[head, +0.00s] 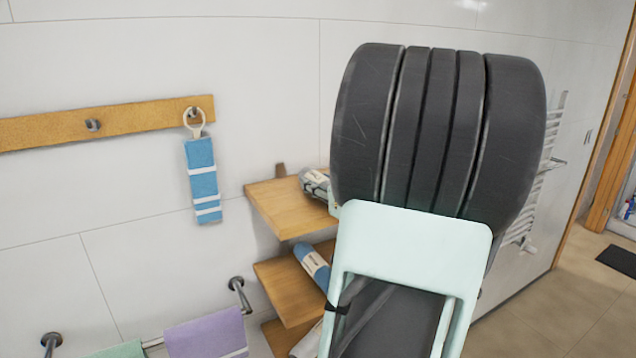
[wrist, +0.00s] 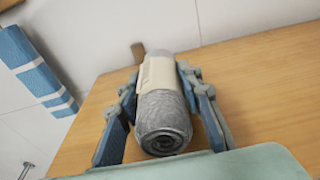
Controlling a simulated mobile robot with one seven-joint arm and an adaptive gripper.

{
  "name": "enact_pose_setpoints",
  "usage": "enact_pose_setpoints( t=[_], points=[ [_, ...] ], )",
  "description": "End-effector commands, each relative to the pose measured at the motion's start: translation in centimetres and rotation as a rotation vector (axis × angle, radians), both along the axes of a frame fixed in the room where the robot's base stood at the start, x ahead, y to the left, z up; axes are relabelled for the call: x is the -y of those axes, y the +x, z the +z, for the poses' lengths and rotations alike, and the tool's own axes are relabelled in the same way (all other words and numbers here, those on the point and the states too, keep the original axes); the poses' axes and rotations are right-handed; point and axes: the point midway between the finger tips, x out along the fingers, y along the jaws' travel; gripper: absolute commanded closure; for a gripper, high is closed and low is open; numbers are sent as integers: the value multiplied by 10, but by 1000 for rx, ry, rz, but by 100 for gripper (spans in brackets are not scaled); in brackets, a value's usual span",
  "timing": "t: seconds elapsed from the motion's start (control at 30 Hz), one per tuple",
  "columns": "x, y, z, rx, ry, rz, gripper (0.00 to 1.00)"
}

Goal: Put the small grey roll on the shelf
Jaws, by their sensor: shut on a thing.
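The small grey roll (wrist: 162,112), a rolled grey towel with a pale band, is in the middle of the wrist view. My gripper (wrist: 160,95) has its blue fingers on both sides of it and is shut on it. The roll is at the wooden top shelf (wrist: 250,90); I cannot tell whether its underside touches the board. In the head view the roll (head: 315,183) shows over the top shelf (head: 285,208), partly hidden behind my arm. My gripper is hidden by my arm there.
A lower shelf (head: 285,285) holds a blue roll (head: 312,264). A blue striped towel (head: 202,180) hangs from a hook on a wooden rail (head: 60,126) at left. A bar with a purple towel (head: 206,335) is below. The top shelf's board is clear around the roll.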

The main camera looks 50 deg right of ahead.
Motion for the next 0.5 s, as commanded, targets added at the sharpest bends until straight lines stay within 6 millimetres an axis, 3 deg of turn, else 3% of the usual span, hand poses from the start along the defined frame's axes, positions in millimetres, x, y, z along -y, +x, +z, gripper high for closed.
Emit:
enact_pose_setpoints(
  t=[0.1,0.13,0.27,0.5],
  points=[
    [0,0,-4,0,-1,0,92],
    [0,0,-3,0,-1,0,64],
    [0,0,-2,0,0,0,49],
    [0,0,-2,0,0,0,49]
  ],
)
